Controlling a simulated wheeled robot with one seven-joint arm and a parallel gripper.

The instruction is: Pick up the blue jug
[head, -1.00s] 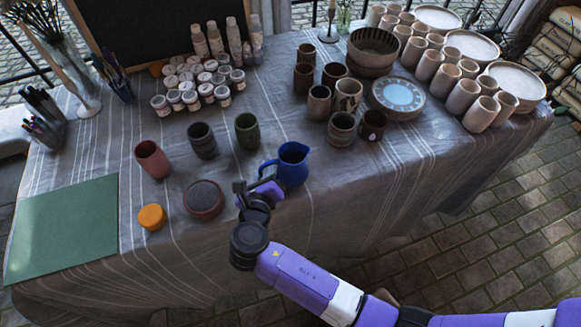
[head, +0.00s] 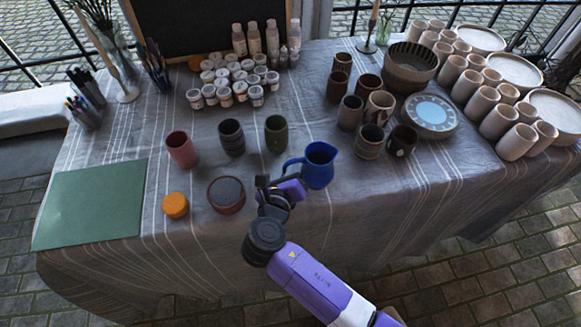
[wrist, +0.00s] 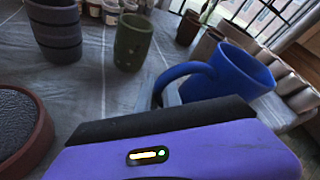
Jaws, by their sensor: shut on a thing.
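The blue jug (head: 319,167) is at the table's front edge, right of the green cup, with its spout to the right and its handle to the left. My gripper (head: 283,187) is at the jug's handle side and shut on the jug. In the wrist view the jug (wrist: 232,72) is upper right, beyond the purple gripper body, its handle curving left and down behind it. I cannot tell whether the jug's base touches the cloth.
Brown mugs (head: 370,141) stand right of the jug. The cloth in front is clear.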

